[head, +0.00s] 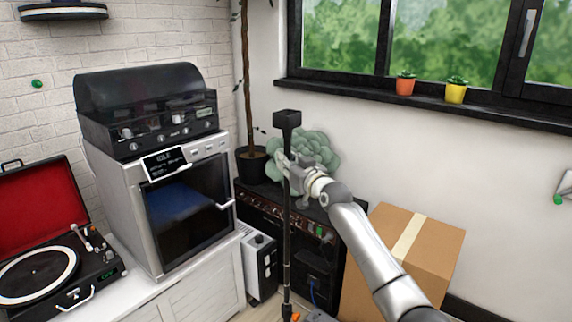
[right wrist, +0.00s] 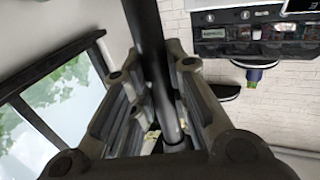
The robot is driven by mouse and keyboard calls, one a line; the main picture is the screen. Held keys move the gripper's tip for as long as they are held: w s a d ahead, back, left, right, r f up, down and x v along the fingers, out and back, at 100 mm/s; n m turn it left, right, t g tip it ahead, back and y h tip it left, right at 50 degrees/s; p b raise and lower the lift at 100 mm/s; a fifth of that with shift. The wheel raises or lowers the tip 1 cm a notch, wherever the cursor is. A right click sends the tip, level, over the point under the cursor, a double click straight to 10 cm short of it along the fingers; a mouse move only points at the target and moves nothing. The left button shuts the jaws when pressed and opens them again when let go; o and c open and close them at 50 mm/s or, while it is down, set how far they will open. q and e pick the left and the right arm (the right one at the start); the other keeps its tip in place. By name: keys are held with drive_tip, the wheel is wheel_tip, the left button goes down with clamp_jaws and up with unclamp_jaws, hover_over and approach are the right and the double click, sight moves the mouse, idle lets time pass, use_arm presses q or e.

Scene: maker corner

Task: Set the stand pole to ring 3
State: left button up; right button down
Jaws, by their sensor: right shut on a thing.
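The stand pole (head: 287,245) is a thin dark upright rod with a black block-shaped head (head: 287,119) on top. Its lower end runs out at the bottom of the head view, by a small orange part (head: 295,317). My right gripper (head: 289,170) is on the upper part of the pole, below the head. In the right wrist view the pole (right wrist: 148,35) passes between the fingers of the gripper (right wrist: 155,95), which are shut on it. My left gripper is not in view.
A cardboard box (head: 432,245) is at the right, behind my right arm. A white oven-like machine (head: 125,205) and a record player (head: 75,285) are at the left.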

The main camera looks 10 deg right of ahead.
drive_tip(key=c, duration=1.5)
unclamp_jaws()
drive_tip(key=shift+r, duration=0.4)
drive_tip(key=shift+o, duration=0.7)
drive_tip(key=shift+f, duration=0.2)
drive_tip(key=shift+f, duration=0.1)
drive_tip(key=v, duration=1.2)
